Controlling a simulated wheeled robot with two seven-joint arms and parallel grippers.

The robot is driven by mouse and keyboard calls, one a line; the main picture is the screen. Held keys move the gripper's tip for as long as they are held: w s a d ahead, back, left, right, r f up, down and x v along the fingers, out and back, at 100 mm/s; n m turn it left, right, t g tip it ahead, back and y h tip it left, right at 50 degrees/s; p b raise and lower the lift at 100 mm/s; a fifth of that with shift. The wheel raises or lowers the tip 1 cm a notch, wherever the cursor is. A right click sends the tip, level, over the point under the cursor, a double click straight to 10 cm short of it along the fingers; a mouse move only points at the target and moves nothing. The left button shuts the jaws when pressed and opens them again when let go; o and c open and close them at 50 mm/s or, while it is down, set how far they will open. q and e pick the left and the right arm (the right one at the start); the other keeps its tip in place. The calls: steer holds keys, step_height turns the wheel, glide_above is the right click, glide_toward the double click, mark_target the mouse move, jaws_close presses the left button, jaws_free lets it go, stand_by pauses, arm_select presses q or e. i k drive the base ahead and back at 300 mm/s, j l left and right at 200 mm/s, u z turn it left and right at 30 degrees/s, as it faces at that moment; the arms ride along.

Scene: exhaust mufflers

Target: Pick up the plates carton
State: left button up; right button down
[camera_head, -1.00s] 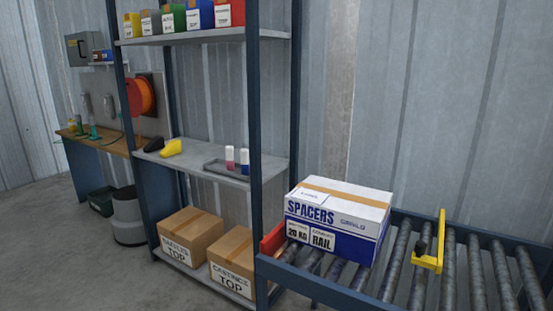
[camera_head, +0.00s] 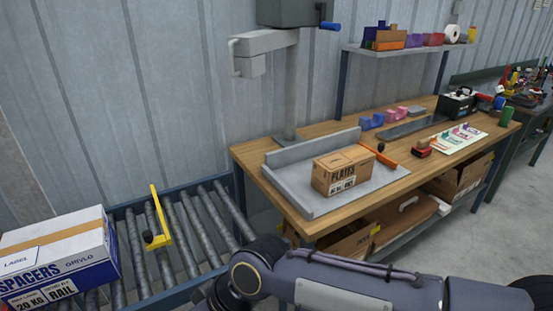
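The plates carton (camera_head: 342,172) is a small brown box with a "PLATES" label. It sits upright on a grey tray-like platform (camera_head: 298,192) with raised edges, on the wooden workbench. The carton is closed and nothing touches it from above. One of my arms reaches across the bottom of the view, in front of the bench and below the carton. No gripper fingers show in the head view, so I cannot see either gripper.
A white and blue spacers carton (camera_head: 59,262) lies on the roller conveyor (camera_head: 187,238) at left, beside a yellow stop bracket (camera_head: 161,229). A grey post with an arm (camera_head: 289,85) rises behind the platform. An orange-handled tool (camera_head: 378,155) lies right of the carton.

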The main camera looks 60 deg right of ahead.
mark_target(334, 173)
steer(key=z, duration=2.6)
steer(key=i+u, duration=0.45)
steer(key=i+l+u, duration=0.15)
steer(key=i+u, duration=0.45)
steer(key=i, duration=0.3)
steer(key=l, duration=0.1)
